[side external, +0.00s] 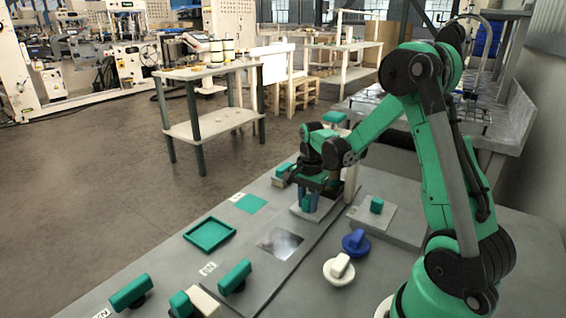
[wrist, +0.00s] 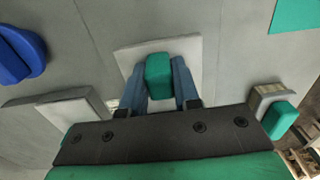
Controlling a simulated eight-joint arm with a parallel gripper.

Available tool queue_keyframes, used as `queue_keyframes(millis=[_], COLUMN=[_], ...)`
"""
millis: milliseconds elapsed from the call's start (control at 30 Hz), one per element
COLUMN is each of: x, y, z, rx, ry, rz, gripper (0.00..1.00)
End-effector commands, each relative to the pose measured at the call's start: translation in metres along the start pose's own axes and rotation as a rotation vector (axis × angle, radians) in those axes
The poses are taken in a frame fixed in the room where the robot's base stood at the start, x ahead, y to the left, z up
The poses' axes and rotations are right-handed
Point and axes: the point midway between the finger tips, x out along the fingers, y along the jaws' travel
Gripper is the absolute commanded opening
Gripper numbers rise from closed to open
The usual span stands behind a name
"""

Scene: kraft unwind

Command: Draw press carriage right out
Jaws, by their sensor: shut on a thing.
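My gripper (side external: 307,204) points down at the far part of the bench, its blue fingers closed on a small green knob. In the wrist view the green knob (wrist: 159,76) sits between the two fingers of my gripper (wrist: 160,84). The knob stands on a pale square plate (wrist: 187,47), which looks like the press carriage; it also shows in the side view (side external: 322,212). A pale upright post (side external: 351,178) with a green top (side external: 335,117) stands just behind my gripper. How far the plate sits out from the press is hard to tell.
A grey slab with a green knob (side external: 376,205) lies to the right. A blue dial (side external: 356,243) and white dial (side external: 339,269) are nearer. A green tray (side external: 208,234), green square (side external: 250,203), shiny plate (side external: 280,243) and green handles (side external: 235,275) occupy the bench.

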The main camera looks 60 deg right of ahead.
Motion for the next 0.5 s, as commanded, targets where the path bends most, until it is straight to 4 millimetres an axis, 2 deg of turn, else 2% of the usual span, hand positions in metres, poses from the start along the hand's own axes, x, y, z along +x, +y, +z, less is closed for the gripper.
queue_keyframes(millis=[500], x=[-0.0006], y=[0.0010], z=[0.0034], rx=[0.000], ry=[-0.001], rz=[0.004], gripper=[0.00])
